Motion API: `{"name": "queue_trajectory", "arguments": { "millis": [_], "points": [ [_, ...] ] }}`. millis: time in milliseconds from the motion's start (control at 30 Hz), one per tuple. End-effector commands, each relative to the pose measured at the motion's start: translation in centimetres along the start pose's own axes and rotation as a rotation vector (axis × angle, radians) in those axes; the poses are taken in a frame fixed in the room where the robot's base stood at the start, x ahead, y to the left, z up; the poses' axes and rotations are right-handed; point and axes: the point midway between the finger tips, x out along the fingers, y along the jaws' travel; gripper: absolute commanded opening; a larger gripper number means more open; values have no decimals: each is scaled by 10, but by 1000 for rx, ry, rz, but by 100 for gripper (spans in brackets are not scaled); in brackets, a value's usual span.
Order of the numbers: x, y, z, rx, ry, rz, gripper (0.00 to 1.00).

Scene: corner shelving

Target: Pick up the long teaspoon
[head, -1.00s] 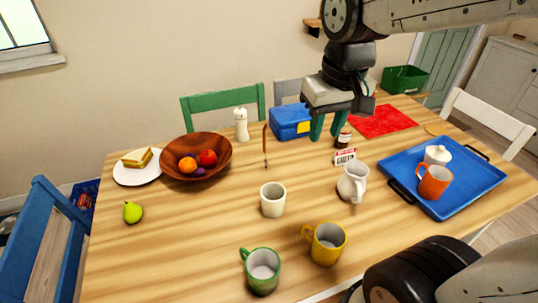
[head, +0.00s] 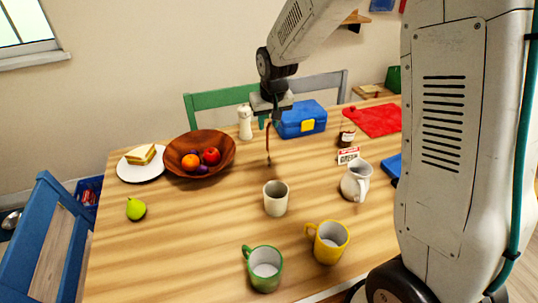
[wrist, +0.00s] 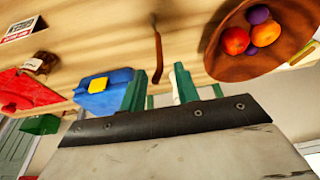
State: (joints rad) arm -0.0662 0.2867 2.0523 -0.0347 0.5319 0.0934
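The long teaspoon, as far as I can tell, is the thin brown-handled piece (head: 268,143) on the table, right of the fruit bowl. It also shows in the wrist view (wrist: 157,50). Its small near end is too small to make out clearly. My gripper (head: 272,118) is over the far end of the handle, in front of the blue box. In the wrist view my gripper (wrist: 161,72) has its two green fingers apart, with the handle's end showing in the gap between them. The fingers are not closed on it; I cannot tell whether either touches it.
A wooden fruit bowl (head: 174,165), a white pepper mill (head: 245,123) and a blue box (head: 300,123) stand close around. A white mug (head: 275,200) stands nearer. A brown jar (head: 346,137) and a white jug (head: 356,181) are to the right. My arm hides the table's right side.

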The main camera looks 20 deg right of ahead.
Motion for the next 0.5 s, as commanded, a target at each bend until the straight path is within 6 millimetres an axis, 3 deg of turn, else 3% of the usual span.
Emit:
{"name": "queue_trajectory", "arguments": {
  "millis": [300, 500],
  "points": [
    [45, 0, 1, 1, -3, 0, 31],
    [57, 1, 1, 1, -1, 0, 31]
  ]
}}
